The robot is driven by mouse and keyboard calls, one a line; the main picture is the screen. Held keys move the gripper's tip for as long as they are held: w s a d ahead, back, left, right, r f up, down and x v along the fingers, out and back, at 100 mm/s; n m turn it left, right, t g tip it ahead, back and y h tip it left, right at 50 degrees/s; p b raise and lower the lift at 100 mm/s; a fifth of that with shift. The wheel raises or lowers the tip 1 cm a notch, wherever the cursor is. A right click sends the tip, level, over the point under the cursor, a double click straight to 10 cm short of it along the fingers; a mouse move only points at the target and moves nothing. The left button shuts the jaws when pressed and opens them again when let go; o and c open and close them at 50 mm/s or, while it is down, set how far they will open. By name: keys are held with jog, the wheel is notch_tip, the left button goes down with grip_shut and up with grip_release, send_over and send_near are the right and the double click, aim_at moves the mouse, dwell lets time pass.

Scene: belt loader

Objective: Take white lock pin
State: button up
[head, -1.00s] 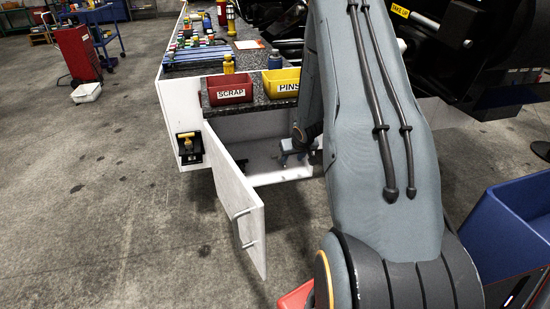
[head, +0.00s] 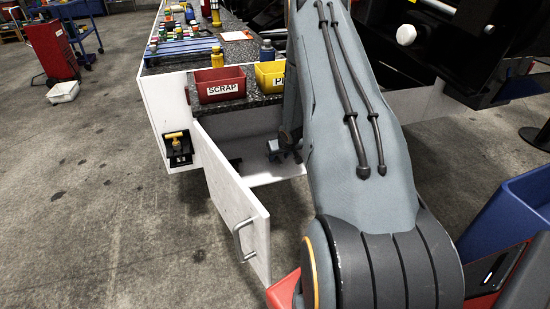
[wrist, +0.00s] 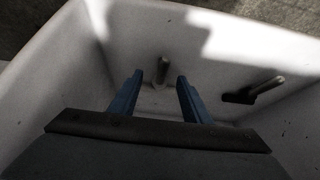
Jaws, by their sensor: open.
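In the wrist view my gripper (wrist: 160,82) has its two blue fingers apart with nothing held between them. Its tips point into a white-walled space. A small pale grey upright pin (wrist: 162,68) shows beyond and between the fingertips, apart from both. A black piece with a pale rod (wrist: 262,90) lies to the right of the fingers. Dim light hides their true colours, so I cannot tell which is the white lock pin.
A white cabinet door (head: 238,200) with a metal handle hangs open below the worktop. A red SCRAP bin (head: 220,84) and a yellow PINS bin (head: 270,76) stand above. A yellow T-handle (head: 175,136) is on the cabinet's front. A blue bin (head: 505,215) stands right.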

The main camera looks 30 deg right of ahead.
jog(key=shift+w+f, duration=0.45)
jog(key=shift+f, duration=0.1)
grip_shut()
